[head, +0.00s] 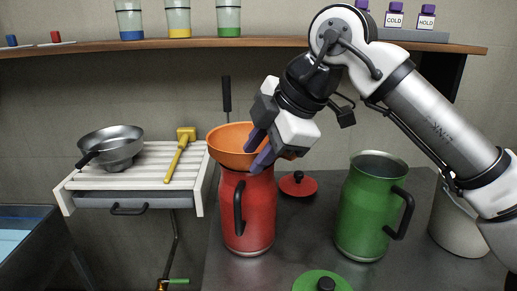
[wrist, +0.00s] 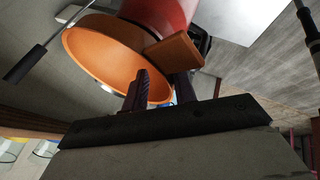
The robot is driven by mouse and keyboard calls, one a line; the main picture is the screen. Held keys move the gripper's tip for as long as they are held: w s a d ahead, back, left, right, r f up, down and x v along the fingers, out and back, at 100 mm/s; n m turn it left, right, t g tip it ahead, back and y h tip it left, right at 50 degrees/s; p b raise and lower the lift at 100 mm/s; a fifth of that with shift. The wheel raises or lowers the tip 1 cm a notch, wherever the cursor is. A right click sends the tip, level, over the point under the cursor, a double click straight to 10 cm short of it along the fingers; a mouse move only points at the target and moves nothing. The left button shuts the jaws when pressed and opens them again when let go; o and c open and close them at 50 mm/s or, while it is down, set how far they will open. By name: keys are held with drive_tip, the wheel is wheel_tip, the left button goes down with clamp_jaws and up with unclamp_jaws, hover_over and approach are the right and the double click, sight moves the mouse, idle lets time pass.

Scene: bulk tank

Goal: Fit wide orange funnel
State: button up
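The wide orange funnel (head: 228,141) sits over the mouth of the red jug (head: 258,212), its bowl facing up; its spout is hidden. In the wrist view the funnel bowl (wrist: 105,52) shows beside the red jug (wrist: 160,12), with a flat orange tab (wrist: 176,52) on its rim. My gripper (head: 261,150) is at the funnel's right side, with its purple fingers apart. In the wrist view my gripper (wrist: 162,88) shows a gap between its fingers, close to the tab, and nothing is clearly clamped. Whether a finger touches the funnel I cannot tell.
A green jug (head: 367,210) stands right of the red one. A red lid (head: 298,185) and a green lid (head: 322,281) lie on the counter (head: 300,238). A shelf (head: 260,42) runs above.

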drive_tip(key=p+v, duration=0.1)
drive_tip(key=v, duration=1.3)
drive_tip(key=shift+f, duration=0.1)
